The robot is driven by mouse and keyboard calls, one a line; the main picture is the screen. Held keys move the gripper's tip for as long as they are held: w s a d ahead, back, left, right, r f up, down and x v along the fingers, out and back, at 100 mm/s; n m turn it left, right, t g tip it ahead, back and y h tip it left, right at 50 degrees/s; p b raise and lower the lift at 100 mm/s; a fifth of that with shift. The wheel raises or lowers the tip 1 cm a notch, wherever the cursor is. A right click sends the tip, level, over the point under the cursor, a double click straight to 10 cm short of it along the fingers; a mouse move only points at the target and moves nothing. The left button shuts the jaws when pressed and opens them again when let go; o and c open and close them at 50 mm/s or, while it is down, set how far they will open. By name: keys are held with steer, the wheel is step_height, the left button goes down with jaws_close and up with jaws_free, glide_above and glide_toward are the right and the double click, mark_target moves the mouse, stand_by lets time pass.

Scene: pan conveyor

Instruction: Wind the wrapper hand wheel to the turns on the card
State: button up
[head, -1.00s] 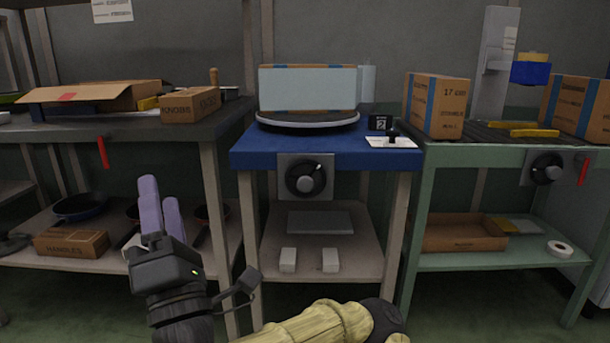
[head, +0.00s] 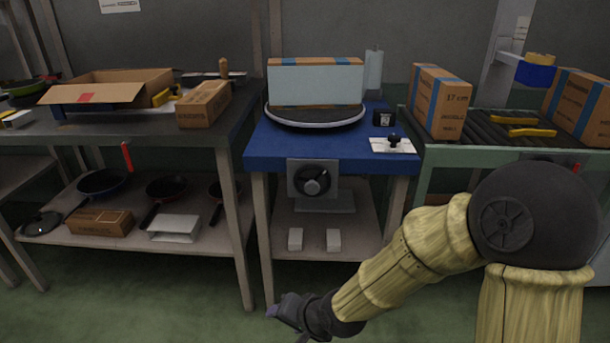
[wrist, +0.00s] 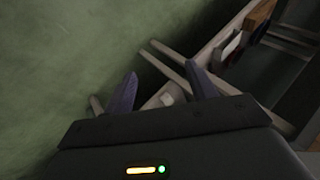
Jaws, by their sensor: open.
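The hand wheel (head: 313,181) is a round black wheel on a grey plate, on the front of the blue wrapper table (head: 262,160). Above it a carton (head: 315,66), its front covered by pale film, stands on the round turntable (head: 315,123). A small black block (head: 384,119) with a pale mark sits at the table's right; I cannot read the mark now. A white card-like plate (head: 378,147) with a black knob lies in front of it. My gripper (head: 282,307) is low, below and apart from the wheel. In the wrist view its fingers (wrist: 163,92) are spread and empty.
A bench (head: 90,130) with an open box stands at the left, with pans on its lower shelf. A conveyor (head: 500,130) with cartons is at the right. Table legs stand near my gripper. The floor (head: 140,290) in front is clear.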

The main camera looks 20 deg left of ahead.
steer(key=s+d+r+h+p, duration=0.1)
steer(key=d+r+h+p, duration=0.2)
steer(key=d, duration=1.2)
steer(key=s+d+r+h+p, duration=0.1)
steer(key=d+r+h+p, duration=0.2)
steer(key=d+r, duration=0.6)
steer(key=d+h, duration=0.1)
steer(key=d, duration=0.5)
steer(key=shift+d+r+g+p, duration=0.15)
steer(key=shift+d+g+p, duration=0.25)
steer(key=shift+c, duration=0.3)
steer(key=c, duration=0.3)
steer(key=shift+w, duration=0.1)
steer(key=shift+c, duration=0.5)
